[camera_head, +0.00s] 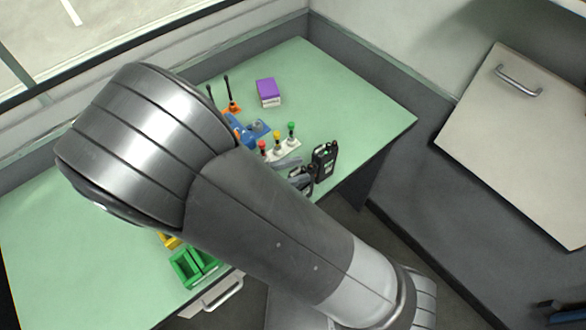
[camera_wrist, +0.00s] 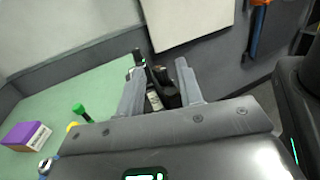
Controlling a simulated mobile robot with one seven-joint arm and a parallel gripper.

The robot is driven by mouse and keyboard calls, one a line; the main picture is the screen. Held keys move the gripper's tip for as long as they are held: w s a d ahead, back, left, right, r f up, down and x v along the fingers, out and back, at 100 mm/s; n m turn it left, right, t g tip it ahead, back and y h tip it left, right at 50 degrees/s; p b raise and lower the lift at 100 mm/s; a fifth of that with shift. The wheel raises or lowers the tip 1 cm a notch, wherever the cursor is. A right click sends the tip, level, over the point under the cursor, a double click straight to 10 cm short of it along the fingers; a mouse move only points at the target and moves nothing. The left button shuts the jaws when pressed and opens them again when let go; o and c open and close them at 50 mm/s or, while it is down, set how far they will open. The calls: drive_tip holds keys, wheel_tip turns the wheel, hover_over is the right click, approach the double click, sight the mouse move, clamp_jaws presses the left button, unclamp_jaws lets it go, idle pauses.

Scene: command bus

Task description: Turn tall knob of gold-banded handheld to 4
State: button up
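Two dark handhelds stand at the right front edge of the green table in the head view. The right one (camera_head: 324,161) is in clear sight; the left one (camera_head: 307,188) is partly hidden by my gripper (camera_head: 294,172). In the wrist view my gripper (camera_wrist: 159,75) is open, with a finger on each side of a dark handheld (camera_wrist: 154,99) with a pale label and dark upright parts on top. I cannot tell whether the fingers touch it. The gold band and the knob's numbers are too small or hidden to make out.
Red, yellow and green knobbed sticks on a white base (camera_head: 283,149) stand just behind my gripper. A purple box (camera_head: 267,90), a blue item (camera_head: 246,131) and green bins (camera_head: 187,267) are on the table (camera_head: 350,100). A pale cabinet door (camera_head: 520,140) is at right.

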drive_tip(key=v, duration=1.1)
drive_tip(key=shift+w+d, duration=0.1)
drive_tip(key=m+g+y, duration=1.2)
drive_tip(key=m+y, duration=0.5)
drive_tip(key=m, duration=0.7)
approach(304, 168)
drive_tip(key=x, duration=0.8)
drive_tip(key=shift+f, duration=0.25)
drive_tip(key=shift+c, duration=0.4)
